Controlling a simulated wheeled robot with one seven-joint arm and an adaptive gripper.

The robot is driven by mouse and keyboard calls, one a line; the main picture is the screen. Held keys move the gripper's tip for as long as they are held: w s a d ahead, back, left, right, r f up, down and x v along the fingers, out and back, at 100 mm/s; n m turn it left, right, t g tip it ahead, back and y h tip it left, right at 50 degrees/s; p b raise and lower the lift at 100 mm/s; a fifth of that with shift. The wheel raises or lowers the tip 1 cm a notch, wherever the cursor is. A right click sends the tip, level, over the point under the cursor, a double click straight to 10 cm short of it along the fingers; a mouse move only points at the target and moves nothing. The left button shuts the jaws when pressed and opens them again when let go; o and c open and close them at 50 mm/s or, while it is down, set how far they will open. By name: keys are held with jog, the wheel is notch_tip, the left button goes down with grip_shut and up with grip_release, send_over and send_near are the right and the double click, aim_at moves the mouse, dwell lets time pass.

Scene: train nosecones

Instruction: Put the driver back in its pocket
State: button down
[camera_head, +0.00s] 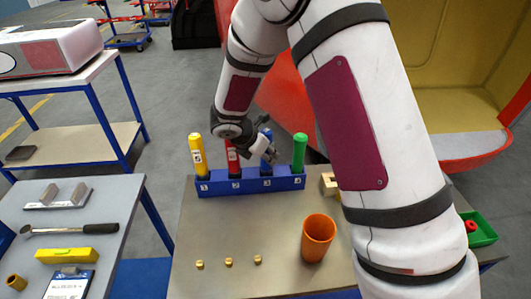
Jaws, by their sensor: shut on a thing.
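A blue rack (251,184) with numbered pockets stands at the back of the workbench. A yellow driver (196,155) stands upright at pocket 1, a red driver (233,160) at pocket 2 and a green driver (299,152) at pocket 4. My gripper (268,152) is at pocket 3, shut on a blue driver (267,134), which looks about upright. The fingers hide part of its handle. I cannot tell whether its lower end is fully seated in the pocket.
An orange cup (318,237) and three small brass pieces (228,262) stand in front of the rack. A pale block (329,184) is right of it. A side table at left holds a ratchet (70,229) and a yellow box (66,256). A green bin (481,228) is at right.

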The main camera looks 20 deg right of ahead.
jog(key=c, duration=1.1)
grip_release()
jog(key=v, duration=1.2)
jog(key=s+d+r+m+y, duration=0.1)
jog(key=s+d+r+m, duration=0.2)
jog(key=s+r+m, duration=0.35)
jog(key=s+d+r+m+y, duration=0.1)
jog(key=s+d+r+m, duration=0.3)
jog(key=s+r+m, duration=0.25)
jog(key=s+r+m+y, duration=0.1)
jog(key=s+m+y, duration=0.1)
jog(key=s+m, duration=0.4)
jog(key=s+a+r+m+t+y, duration=0.1)
jog(key=s+r+m, duration=0.1)
jog(key=s+m, duration=0.3)
jog(key=s, duration=0.3)
jog(key=shift+s+r+m+t+y, duration=0.3)
jog(key=shift+r+m+y, duration=0.05)
jog(key=shift+m+y, duration=0.05)
